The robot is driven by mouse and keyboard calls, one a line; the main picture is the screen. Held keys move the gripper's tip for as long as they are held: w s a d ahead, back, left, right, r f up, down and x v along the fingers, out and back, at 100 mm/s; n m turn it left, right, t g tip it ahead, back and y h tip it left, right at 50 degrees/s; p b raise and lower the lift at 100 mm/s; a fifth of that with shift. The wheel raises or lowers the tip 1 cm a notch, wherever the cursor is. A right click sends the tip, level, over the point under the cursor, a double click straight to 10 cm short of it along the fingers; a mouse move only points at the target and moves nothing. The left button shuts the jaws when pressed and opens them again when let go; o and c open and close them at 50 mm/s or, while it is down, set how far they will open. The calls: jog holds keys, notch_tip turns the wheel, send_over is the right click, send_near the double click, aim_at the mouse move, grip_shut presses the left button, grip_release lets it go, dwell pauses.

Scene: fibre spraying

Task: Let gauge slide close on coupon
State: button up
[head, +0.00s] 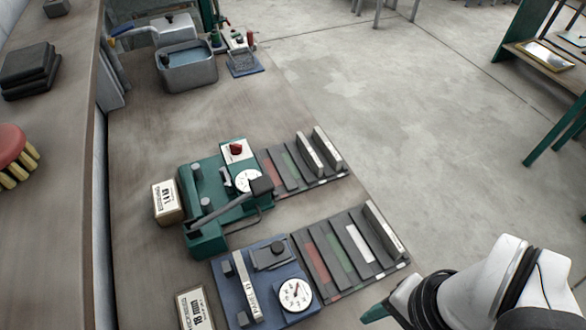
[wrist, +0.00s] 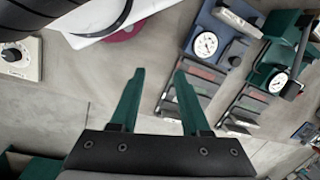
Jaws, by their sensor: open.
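The blue gauge (head: 232,298) stands on the bench at the lower middle of the head view, with a round dial (head: 295,293). A grey slide block (head: 271,256) with a black knob sits on its upper part. A pale strip that looks like the coupon (head: 246,286) lies along the gauge beside the block; whether the block touches it is unclear. In the wrist view the blue gauge (wrist: 203,25) is at upper right, beyond my fingers. My gripper (wrist: 157,74) has two green fingers, spread and empty. In the head view one green finger shows at lower right, apart from the gauge.
A green device (head: 205,240) with a lever and dial stands behind the gauge. Racks of strips (head: 340,245) lie right of both devices. Small labelled boxes (head: 168,202) stand to the left. A grey basin (head: 188,76) is at the back. Bare bench lies between.

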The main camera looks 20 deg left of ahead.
jog(key=w+a, duration=0.1)
jog(key=w, duration=0.2)
jog(key=w+a+m+g+y, duration=0.1)
jog(key=w, duration=0.2)
jog(key=w+a+m+g+y, duration=0.1)
jog(key=w+a, duration=0.1)
jog(key=w, duration=0.2)
jog(key=shift+w+r, duration=0.1)
grip_shut()
jog(key=w+a+f+m+g+y, duration=0.25)
jog(key=w+a+f, duration=0.35)
jog(key=w, duration=0.4)
send_near(270, 253)
jog(key=shift+m, duration=0.35)
jog(key=d, duration=0.1)
jog(key=w+d+f, duration=0.1)
jog(key=w+d, duration=0.1)
jog(key=shift+d+f, duration=0.15)
jog(key=shift+f, duration=0.25)
jog(key=shift+s+a+f, duration=0.15)
jog(key=shift+s+a, duration=0.25)
jog(key=shift+a, duration=0.15)
jog(key=shift+s+a+f, duration=0.15)
jog(key=shift+s+a, duration=0.25)
jog(key=shift+a, duration=0.15)
jog(key=shift+s+a+f, duration=0.1)
jog(key=shift+s+a, duration=0.3)
jog(key=shift+a, duration=0.2)
